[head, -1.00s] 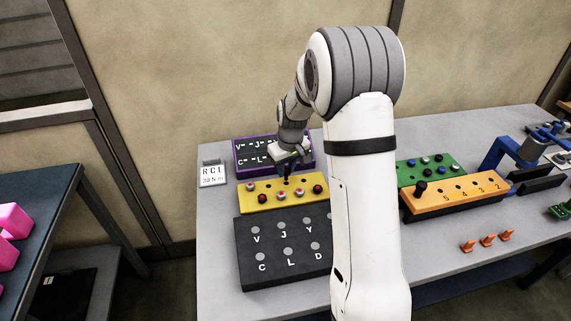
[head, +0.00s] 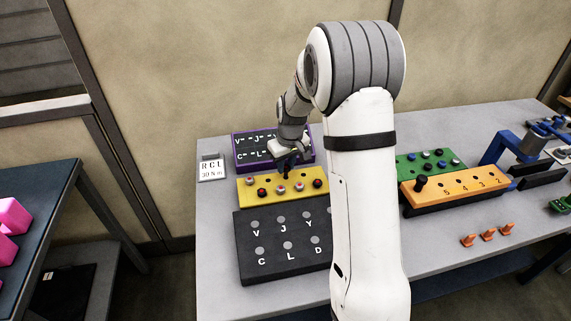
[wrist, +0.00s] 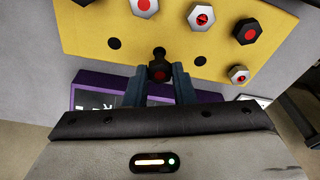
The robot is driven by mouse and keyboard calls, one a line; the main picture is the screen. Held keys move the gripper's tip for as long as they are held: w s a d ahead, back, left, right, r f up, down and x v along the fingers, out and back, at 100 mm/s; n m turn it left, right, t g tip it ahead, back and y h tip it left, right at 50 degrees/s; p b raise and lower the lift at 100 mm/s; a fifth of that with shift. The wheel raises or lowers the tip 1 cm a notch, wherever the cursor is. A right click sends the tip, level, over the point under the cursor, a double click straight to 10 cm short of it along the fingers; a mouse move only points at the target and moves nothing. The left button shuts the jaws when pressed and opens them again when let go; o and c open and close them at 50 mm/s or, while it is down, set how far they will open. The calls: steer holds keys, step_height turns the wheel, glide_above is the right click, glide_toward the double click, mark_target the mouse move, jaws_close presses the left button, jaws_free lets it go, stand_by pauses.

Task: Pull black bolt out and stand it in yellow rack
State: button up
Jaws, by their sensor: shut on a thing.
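My gripper (head: 287,172) is low over the back part of the yellow rack (head: 243,199). In the wrist view my gripper (wrist: 159,82) has both blue-grey fingers shut on a black bolt (wrist: 160,69) with a dark red mark on its head. The bolt's head faces the wrist camera. A dark round shape, perhaps a hole or the shank, shows just beyond it on the yellow rack (wrist: 185,46). I cannot tell how deep the bolt's tip sits. In the head view my fingers hide most of the bolt.
Other bolts stand in the rack, including a silver one (wrist: 202,17) and a black one (wrist: 246,31). A dark lettered block (head: 300,238) is in front, a purple-edged box (head: 234,155) behind. An orange block (head: 440,196) with a black bolt (head: 421,183) stands right.

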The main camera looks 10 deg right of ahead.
steer(key=shift+f+b, duration=0.9)
steer(key=shift+f, duration=0.3)
steer(key=o, duration=1)
steer(key=shift+o, duration=0.2)
steer(key=r, duration=0.5)
steer(key=s+r, duration=0.1)
steer(key=r, duration=0.1)
steer(key=shift+d+r+b, duration=0.2)
steer(key=shift+r+b, duration=0.15)
steer(key=shift+r, duration=0.05)
step_height(320, 180, up, 7)
steer(key=p, duration=0.4)
steer(key=shift+p, duration=0.3)
